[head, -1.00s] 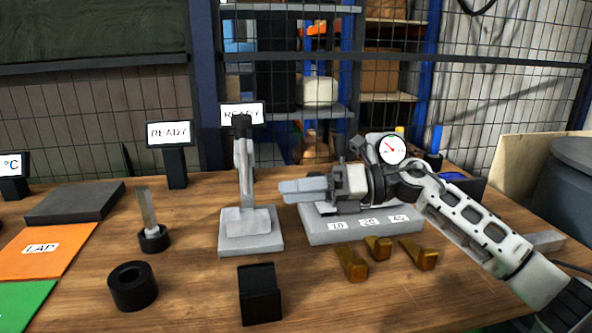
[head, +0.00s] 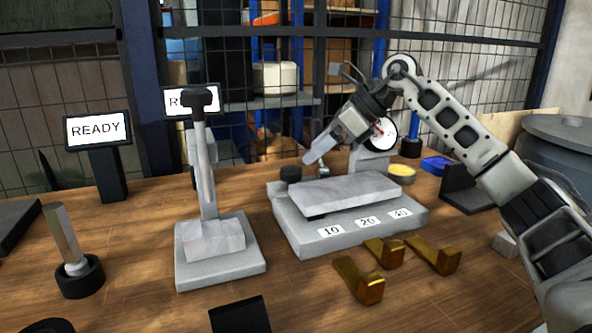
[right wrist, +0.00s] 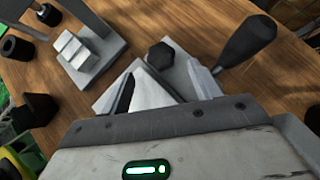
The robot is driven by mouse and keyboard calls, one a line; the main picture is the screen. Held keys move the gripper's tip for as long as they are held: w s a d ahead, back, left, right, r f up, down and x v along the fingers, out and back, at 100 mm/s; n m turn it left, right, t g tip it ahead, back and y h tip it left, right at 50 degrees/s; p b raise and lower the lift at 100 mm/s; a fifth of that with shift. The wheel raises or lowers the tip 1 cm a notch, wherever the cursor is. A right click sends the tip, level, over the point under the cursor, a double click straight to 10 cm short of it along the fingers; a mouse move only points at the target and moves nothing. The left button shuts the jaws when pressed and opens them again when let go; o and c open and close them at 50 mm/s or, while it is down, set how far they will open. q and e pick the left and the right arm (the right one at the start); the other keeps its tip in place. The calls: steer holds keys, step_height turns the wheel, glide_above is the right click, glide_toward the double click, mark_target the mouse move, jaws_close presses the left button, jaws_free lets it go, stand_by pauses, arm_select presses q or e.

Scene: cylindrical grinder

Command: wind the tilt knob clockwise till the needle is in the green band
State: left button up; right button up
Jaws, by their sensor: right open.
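The tilt knob looks to be the black knob (head: 291,173) at the left end of the grey tilting fixture (head: 305,240). In the right wrist view a black six-sided knob (right wrist: 160,55) shows between and beyond my fingers. My right gripper (head: 314,156) is open and empty, pointing down and left, above and to the right of the knob. Its spread fingers also show in the right wrist view (right wrist: 163,82). I see no contact with the knob. The white dial (head: 383,133) with a red needle is partly hidden by my right gripper; I cannot make out a green band. My left gripper is out of view.
Several brass pieces (head: 359,281) lie in front of the fixture. A grey stand with an upright arm (head: 220,262) is to its left. A black handle (right wrist: 249,38) shows beside my right finger. A yellow-topped tin (head: 402,173) stands behind the fixture. Wire mesh closes the back.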

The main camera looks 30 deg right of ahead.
mark_target(292, 169)
steer(key=x, duration=0.6)
steer(key=shift+w+a+f+b, duration=0.1)
steer(key=shift+w+f+b, duration=0.1)
steer(key=shift+b, duration=0.15)
steer(key=c, duration=1)
